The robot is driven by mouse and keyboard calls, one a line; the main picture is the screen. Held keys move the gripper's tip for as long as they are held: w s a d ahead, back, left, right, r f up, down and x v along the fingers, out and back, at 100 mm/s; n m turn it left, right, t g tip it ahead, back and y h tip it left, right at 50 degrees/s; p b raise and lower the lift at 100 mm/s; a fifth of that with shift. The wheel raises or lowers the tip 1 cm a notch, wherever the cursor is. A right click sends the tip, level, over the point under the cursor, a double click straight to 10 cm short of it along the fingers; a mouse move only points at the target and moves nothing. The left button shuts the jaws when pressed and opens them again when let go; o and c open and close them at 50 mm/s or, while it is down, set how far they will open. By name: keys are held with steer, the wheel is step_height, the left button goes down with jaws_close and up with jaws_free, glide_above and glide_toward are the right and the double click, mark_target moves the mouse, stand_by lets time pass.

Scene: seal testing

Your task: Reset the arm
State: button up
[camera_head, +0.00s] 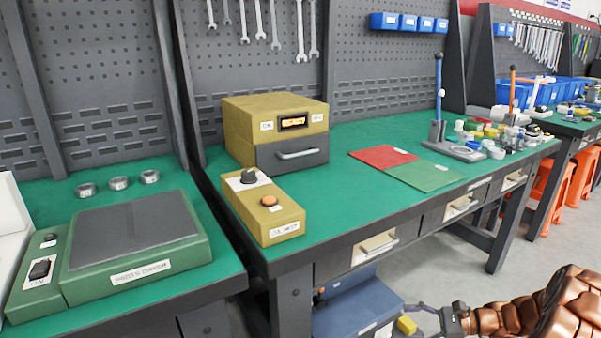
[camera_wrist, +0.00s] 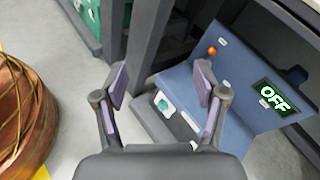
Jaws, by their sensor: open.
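My gripper (camera_head: 425,312) is at the bottom of the head view, low in front of the green-topped workbench (camera_head: 335,205). My copper-coloured arm reaches in from the lower right corner. In the wrist view my gripper (camera_wrist: 161,80) has its two fingers spread apart with nothing between them. Beyond the fingers is a blue machine (camera_wrist: 235,90) with an orange button and a display reading OFF. It also shows under the workbench in the head view (camera_head: 355,310), partly hidden by the frame's edge. I cannot tell the exact gap between the gripper and the machine.
A yellow box device (camera_head: 275,115) and a control box with an orange knob (camera_head: 262,205) stand on the workbench. Red (camera_head: 383,157) and green (camera_head: 425,175) mats lie on it. A bench leg (camera_wrist: 150,40) stands close beyond the fingers. Grey floor is open at right.

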steer(key=s+a+r+n+g+h+p, duration=0.25)
steer(key=s+a+r+p, duration=0.2)
steer(key=r, duration=0.45)
steer(key=s+a+r+n+g+h+p, duration=0.1)
steer(key=s+a+r+n+g+p, duration=0.15)
steer(key=s+a+r+p, duration=0.4)
steer(key=s+a+r+n+g+h+p, duration=0.1)
steer(key=s+a+r+n+g+h, duration=0.2)
steer(key=r, duration=0.8)
steer(key=s+d+r+n+t+h+p, duration=0.2)
steer(key=s+r+n+h+p, duration=0.6)
steer(key=s+r+p, duration=0.8)
steer(key=shift+s+d+r+n+t, duration=0.35)
steer(key=shift+s+d+r, duration=0.25)
steer(key=shift+s+r, duration=1.6)
steer(key=shift+s+f, duration=0.3)
steer(key=shift+f, duration=0.05)
